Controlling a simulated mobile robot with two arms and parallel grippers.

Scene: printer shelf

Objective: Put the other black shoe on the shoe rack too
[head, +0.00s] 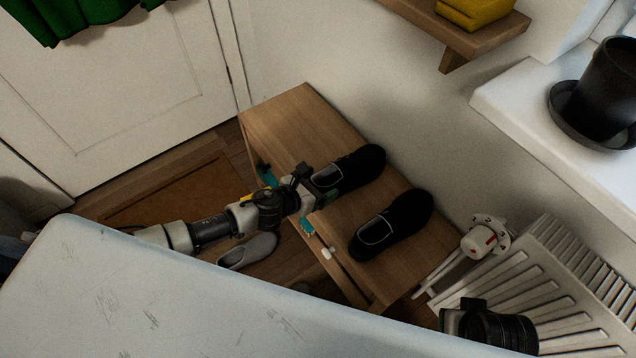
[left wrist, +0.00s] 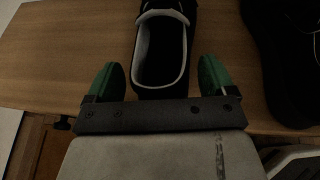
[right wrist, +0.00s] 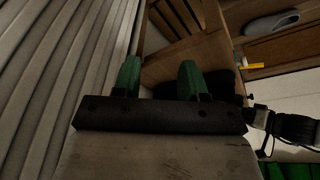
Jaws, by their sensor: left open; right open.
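Two black shoes lie side by side on the wooden top of the shoe rack (head: 285,125). The farther black shoe (head: 358,168) has its heel toward my left gripper (head: 308,187). In the left wrist view, the heel end of that shoe (left wrist: 160,55) lies between the open green fingers (left wrist: 160,82), with a gap visible at either side. The nearer black shoe (head: 400,222) lies to the right, and part of it (left wrist: 285,70) shows in the left wrist view. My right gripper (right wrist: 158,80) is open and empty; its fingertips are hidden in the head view.
A grey shoe (head: 248,250) is lower down, beside my left arm. A white radiator (head: 570,270) with a valve (head: 482,240) stands right of the rack, close to my right arm. A wall shelf (head: 490,35) and a sill with a black pot (head: 608,90) are above. The rack top's far left is clear.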

